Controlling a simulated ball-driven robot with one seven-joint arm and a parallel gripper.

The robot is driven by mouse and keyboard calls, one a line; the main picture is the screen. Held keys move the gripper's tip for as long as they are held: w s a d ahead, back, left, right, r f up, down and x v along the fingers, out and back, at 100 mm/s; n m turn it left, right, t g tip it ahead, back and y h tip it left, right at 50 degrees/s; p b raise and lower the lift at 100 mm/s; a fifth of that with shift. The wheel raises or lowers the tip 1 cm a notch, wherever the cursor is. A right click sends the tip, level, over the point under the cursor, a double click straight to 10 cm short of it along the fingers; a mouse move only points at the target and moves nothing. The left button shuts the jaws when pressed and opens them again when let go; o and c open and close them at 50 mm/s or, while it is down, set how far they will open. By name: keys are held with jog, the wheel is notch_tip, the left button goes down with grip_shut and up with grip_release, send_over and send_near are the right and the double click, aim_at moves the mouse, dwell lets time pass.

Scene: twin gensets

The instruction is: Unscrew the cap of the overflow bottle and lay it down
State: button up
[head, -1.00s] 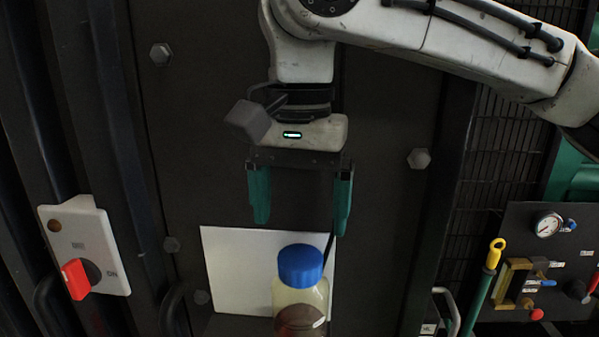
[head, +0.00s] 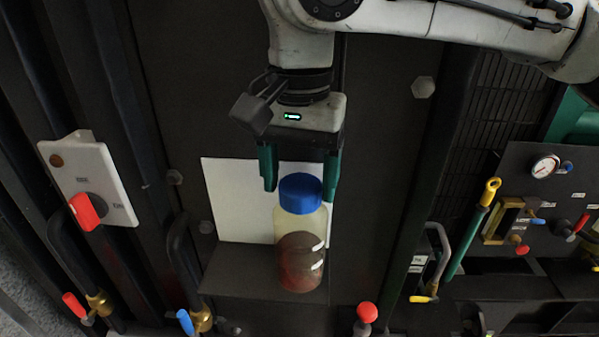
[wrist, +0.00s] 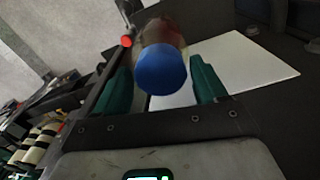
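The overflow bottle (head: 301,258) stands upright on a dark shelf, clear with reddish-brown liquid in its lower part. Its blue cap (head: 300,193) is on its neck. My gripper (head: 300,190) points down at the cap, with its green fingers apart, one to the left and one to the right of the cap. In the wrist view the cap (wrist: 161,71) shows between the two fingertips, with the bottle body (wrist: 162,34) beyond it. A gap shows between the cap and the fingers, so the gripper is open and empty.
A white panel (head: 232,205) stands behind the bottle. The dark shelf (head: 250,285) has bare room left of the bottle. A switch box with a red knob (head: 84,211) is at left. Valves with red (head: 73,304) and blue handles (head: 186,321) are below. A gauge panel (head: 545,167) is at right.

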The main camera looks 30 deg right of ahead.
jog(key=c, duration=0.7)
jog(key=shift+r+n+p, duration=0.35)
jog(key=shift+n+p, duration=0.75)
jog(key=shift+p, duration=0.05)
jog(key=shift+f+n+p, duration=0.2)
jog(key=shift+n+p, duration=0.25)
jog(key=shift+n, duration=0.75)
jog(key=shift+r+n+p, duration=0.25)
jog(key=shift+n+p, duration=0.4)
jog(key=shift+n, duration=0.05)
jog(key=n, duration=0.1)
jog(key=n+p, duration=0.1)
jog(key=n, duration=0.1)
jog(key=shift+d+f, duration=0.15)
jog(key=shift+f, duration=0.05)
